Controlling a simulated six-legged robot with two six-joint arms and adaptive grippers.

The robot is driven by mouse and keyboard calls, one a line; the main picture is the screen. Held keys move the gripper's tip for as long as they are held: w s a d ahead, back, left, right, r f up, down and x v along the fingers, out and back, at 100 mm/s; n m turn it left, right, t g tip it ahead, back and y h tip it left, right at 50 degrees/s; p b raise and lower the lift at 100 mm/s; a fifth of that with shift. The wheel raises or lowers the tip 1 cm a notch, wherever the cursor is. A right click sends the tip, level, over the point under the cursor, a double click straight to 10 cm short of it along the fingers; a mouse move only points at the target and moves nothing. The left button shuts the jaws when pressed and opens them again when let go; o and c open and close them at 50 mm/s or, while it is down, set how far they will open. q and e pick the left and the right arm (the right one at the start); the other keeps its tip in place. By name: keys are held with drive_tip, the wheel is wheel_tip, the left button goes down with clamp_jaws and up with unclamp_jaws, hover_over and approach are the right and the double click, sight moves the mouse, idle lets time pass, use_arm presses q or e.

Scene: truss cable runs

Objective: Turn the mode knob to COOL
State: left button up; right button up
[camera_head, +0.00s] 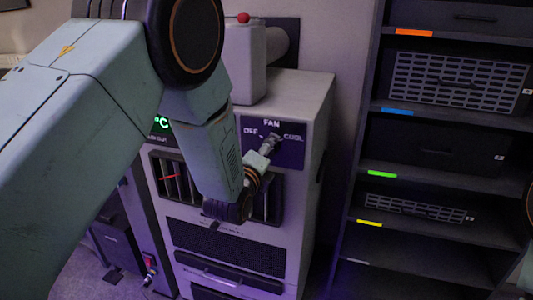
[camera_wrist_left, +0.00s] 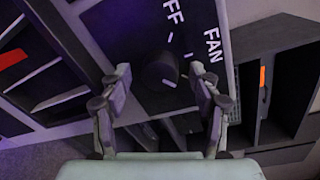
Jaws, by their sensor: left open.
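The mode knob (camera_wrist_left: 161,72) is a dark round knob on the dark fan panel (camera_head: 291,155) of the white unit. In the left wrist view its white pointer line slants toward the lower right, away from the OFF lettering at the top. The COOL label (camera_head: 293,137) shows only in the head view. My left gripper (camera_wrist_left: 160,84) is open, with its fingers on either side of the knob and gaps between. In the head view my left gripper (camera_head: 273,142) is at the panel and mostly hides the knob. My right gripper is out of view.
A dark shelf rack (camera_head: 440,142) with mesh-fronted bins and coloured labels stands to the right.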

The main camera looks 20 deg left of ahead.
use_arm(q)
drive_tip(key=s, duration=1.2)
drive_tip(key=shift+a+r, duration=0.15)
drive_tip(key=shift+r, duration=0.3)
drive_tip(key=s+a+f+n+g+b, duration=0.1)
drive_tip(key=s+f+n+g, duration=0.35)
drive_tip(key=f+n, duration=0.45)
drive_tip(key=s+a+f+n+g+b, duration=0.1)
drive_tip(key=s+f+n+g, duration=0.5)
drive_tip(key=f, duration=0.5)
drive_tip(key=s+f+n+g+b, duration=0.2)
drive_tip(key=s+f+n+g, duration=0.1)
drive_tip(key=s+f, duration=0.6)
drive_tip(key=s+a+f+n+g+b, duration=0.1)
drive_tip(key=s+f+n+g+b, duration=0.2)
drive_tip(key=s+f, duration=0.7)
drive_tip(key=s+n, duration=0.2)
drive_tip(key=s, duration=0.4)
drive_tip(key=shift+a+f+g, duration=0.15)
drive_tip(key=shift+a+g, duration=0.05)
drive_tip(key=shift+g, duration=0.15)
